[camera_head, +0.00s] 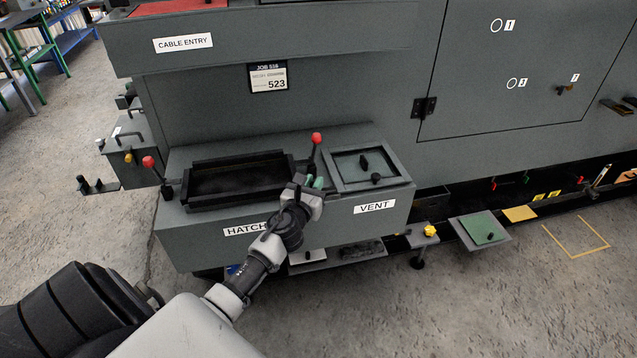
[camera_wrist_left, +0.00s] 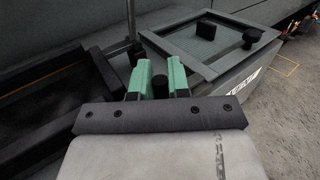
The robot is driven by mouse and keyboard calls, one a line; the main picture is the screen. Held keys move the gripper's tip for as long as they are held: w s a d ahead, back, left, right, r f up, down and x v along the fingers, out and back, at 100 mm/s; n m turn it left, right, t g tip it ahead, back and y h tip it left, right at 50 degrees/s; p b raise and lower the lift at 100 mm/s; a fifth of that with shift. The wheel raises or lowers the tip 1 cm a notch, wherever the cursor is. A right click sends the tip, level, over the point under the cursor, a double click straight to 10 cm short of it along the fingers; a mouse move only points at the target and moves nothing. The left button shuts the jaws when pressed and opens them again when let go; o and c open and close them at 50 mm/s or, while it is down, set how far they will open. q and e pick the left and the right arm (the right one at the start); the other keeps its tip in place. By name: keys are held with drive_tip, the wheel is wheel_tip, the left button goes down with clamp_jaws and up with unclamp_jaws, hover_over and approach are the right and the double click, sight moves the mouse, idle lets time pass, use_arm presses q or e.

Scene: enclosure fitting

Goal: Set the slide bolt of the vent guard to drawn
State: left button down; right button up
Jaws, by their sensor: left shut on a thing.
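The vent guard, a grey framed panel (camera_head: 340,184), sits at the right end of the low box above the VENT label (camera_head: 374,207). It also shows in the left wrist view (camera_wrist_left: 185,42). On it are a black block (camera_head: 364,162) and a round black knob (camera_head: 376,178), both apart from my gripper. My left gripper (camera_head: 315,183) is at the guard's left side, its green fingertips shut on a small black knob (camera_wrist_left: 160,86). I cannot tell for sure whether this knob belongs to the slide bolt; the fingers hide its base. My right gripper is out of view.
A lever with a red ball (camera_head: 316,138) stands close behind my left gripper. The open black-rimmed hatch tray (camera_head: 240,200) lies to its left, with another red-ball lever (camera_head: 149,162) beyond. Low shelves with a yellow knob (camera_head: 430,231) and a green plate (camera_head: 481,227) are at right.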

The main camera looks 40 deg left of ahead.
use_arm(q)
drive_tip(key=c, duration=1.5)
unclamp_jaws()
drive_tip(key=shift+a+f, duration=0.1)
drive_tip(key=o, duration=0.4)
drive_tip(key=shift+s+a, duration=0.15)
drive_tip(key=shift+s, duration=0.1)
drive_tip(key=shift+s, duration=0.15)
drive_tip(key=v, duration=1)
drive_tip(key=shift+s, duration=0.2)
